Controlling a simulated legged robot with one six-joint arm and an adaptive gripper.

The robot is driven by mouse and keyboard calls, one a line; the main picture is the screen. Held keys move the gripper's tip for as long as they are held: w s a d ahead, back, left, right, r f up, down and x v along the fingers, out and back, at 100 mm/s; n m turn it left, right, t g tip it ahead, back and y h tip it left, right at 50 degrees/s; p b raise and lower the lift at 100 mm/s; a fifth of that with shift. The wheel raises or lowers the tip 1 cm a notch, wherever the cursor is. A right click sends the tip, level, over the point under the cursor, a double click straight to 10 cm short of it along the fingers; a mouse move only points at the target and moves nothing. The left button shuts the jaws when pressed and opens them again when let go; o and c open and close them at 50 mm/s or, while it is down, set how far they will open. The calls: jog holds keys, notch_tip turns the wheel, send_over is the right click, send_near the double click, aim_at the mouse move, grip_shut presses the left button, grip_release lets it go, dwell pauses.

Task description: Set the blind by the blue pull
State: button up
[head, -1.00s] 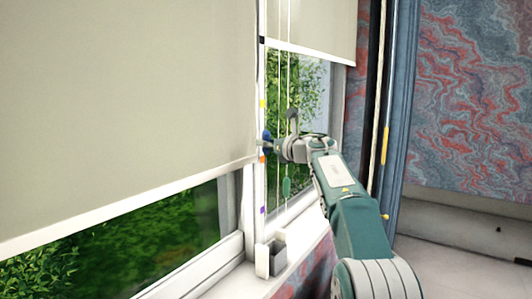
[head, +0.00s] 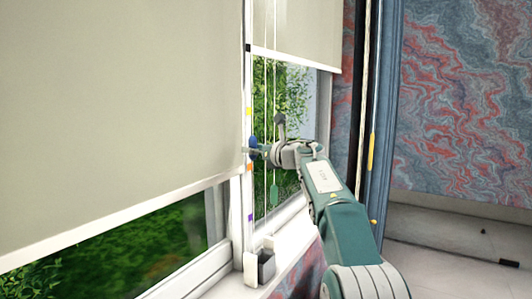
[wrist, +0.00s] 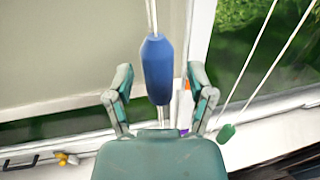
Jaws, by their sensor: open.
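The blue pull (head: 253,145) hangs on a cord beside the window post, between the yellow mark (head: 249,112) and the orange mark (head: 250,168). In the wrist view the blue pull (wrist: 157,68) is upright between the spread fingers of my gripper (wrist: 160,80), with a gap on both sides. My gripper (head: 257,151) is open at the pull, which it partly hides in the head view. The large left blind (head: 120,100) is partly down. Its pale bottom bar is near the orange mark's height at the post.
A green pull (head: 273,193) hangs on cords to the right, before the right window; it also shows in the wrist view (wrist: 226,134). A second blind (head: 295,35) covers that window's top. A small holder (head: 265,267) stands on the sill. A blue curtain (head: 385,110) hangs further right.

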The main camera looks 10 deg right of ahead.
jog(key=v, duration=1.1)
jog(key=shift+s, duration=0.15)
jog(key=shift+d, duration=0.1)
jog(key=s+d+m+t+h, duration=0.15)
jog(key=s+m+h, duration=0.45)
jog(key=m, duration=0.6)
jog(key=s+m+t+h, duration=0.2)
jog(key=s+m+h, duration=0.4)
jog(key=m, duration=0.6)
jog(key=s+a+f+m+g+y, duration=0.1)
jog(key=s+a+f+m+g, duration=0.3)
jog(key=s+f+m, duration=0.5)
jog(key=s+a+f+m+g+y, duration=0.1)
jog(key=s+a+f+m+g, duration=0.3)
jog(key=s+f+m+g, duration=0.5)
jog(key=s+f, duration=0.9)
jog(key=s, duration=0.2)
jog(key=shift+s+f+m, duration=0.15)
jog(key=shift+f+m, duration=0.15)
jog(key=shift+m, duration=0.1)
